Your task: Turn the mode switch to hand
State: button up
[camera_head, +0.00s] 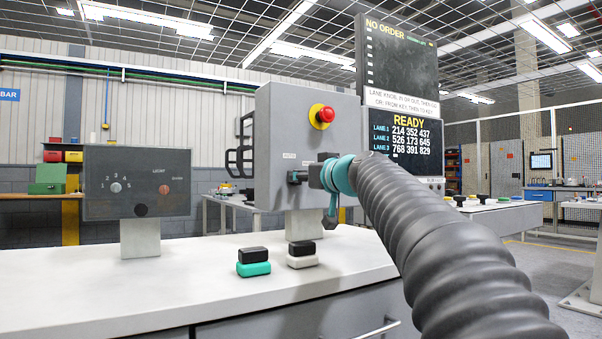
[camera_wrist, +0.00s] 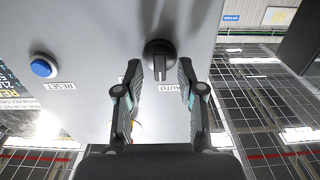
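The mode switch is a black rotary knob (camera_wrist: 160,57) on the grey control box (camera_head: 270,120). In the wrist view its ridge with a pale line points down the picture, towards a label reading AUTO (camera_wrist: 174,87). No hand label is readable. My gripper (camera_wrist: 160,76) faces the panel with one finger on each side of the knob. The fingers are open, and a gap shows between each fingertip and the knob. In the head view my gripper (camera_head: 309,178) is at the front of the box, and the arm and gripper mostly hide the switch.
A red emergency button (camera_head: 322,116) sits above on the box. A blue reset button (camera_wrist: 43,66) is left of the knob in the wrist view. A second panel (camera_head: 137,184) stands left on the white bench (camera_head: 90,285). Two small blocks, teal (camera_head: 253,269) and white (camera_head: 302,262), have black tops.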

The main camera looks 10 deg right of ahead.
jog(key=shift+w+a, duration=0.1)
jog(key=shift+w, duration=0.2)
grip_shut()
jog(key=shift+m, duration=0.3)
jog(key=m, duration=1.1)
jog(key=shift+f+p, duration=0.1)
jog(key=shift+p, duration=0.25)
jog(key=shift+m, duration=0.3)
